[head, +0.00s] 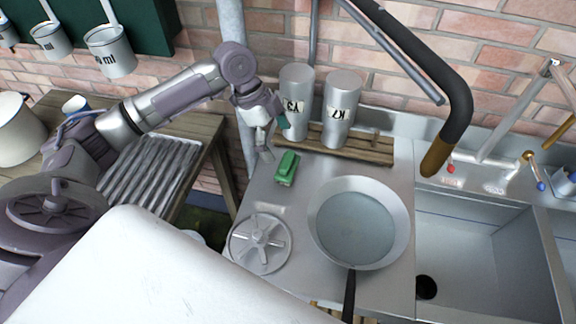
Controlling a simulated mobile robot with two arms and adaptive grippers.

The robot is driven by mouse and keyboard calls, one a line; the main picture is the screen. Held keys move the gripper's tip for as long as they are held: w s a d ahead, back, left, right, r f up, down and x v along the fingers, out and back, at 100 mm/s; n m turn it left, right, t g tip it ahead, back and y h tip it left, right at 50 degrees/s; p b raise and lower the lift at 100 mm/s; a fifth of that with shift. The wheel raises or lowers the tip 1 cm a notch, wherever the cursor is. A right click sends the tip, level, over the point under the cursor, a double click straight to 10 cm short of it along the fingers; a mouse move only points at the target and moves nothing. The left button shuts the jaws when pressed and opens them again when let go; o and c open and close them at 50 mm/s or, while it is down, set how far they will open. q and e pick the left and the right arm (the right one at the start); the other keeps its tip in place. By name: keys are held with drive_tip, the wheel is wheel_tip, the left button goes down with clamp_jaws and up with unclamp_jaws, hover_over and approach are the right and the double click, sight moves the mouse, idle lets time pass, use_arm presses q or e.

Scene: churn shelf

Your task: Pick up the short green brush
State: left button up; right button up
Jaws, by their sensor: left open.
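The short green brush (287,168) lies on the steel counter (305,168), left of the sink and behind the round pan. My left gripper (266,148) is open, above and just left of the brush, with its fingers pointing down. I see a gap between the fingers and the brush in the picture, and nothing is held. My right gripper is not in the head view.
A pan (358,222) of liquid and a round metal wheel-like lid (261,243) are in front of the brush. Two metal canisters (297,100) (341,108) stand behind on a wooden rack (375,152). A sink (480,250) is right.

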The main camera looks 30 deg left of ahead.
sight(287, 160)
use_arm(q)
drive_tip(key=x, duration=0.4)
drive_tip(key=shift+w+f, duration=0.1)
drive_tip(key=p+x, duration=0.1)
drive_tip(key=x, duration=0.3)
drive_tip(key=shift+d+f+p, duration=0.1)
drive_tip(key=shift+f+p, duration=0.05)
drive_tip(key=shift+p, duration=0.2)
drive_tip(key=shift+d+f, duration=0.1)
drive_tip(key=shift+f, duration=0.35)
drive_tip(key=shift+c, duration=0.3)
drive_tip(key=c, duration=0.8)
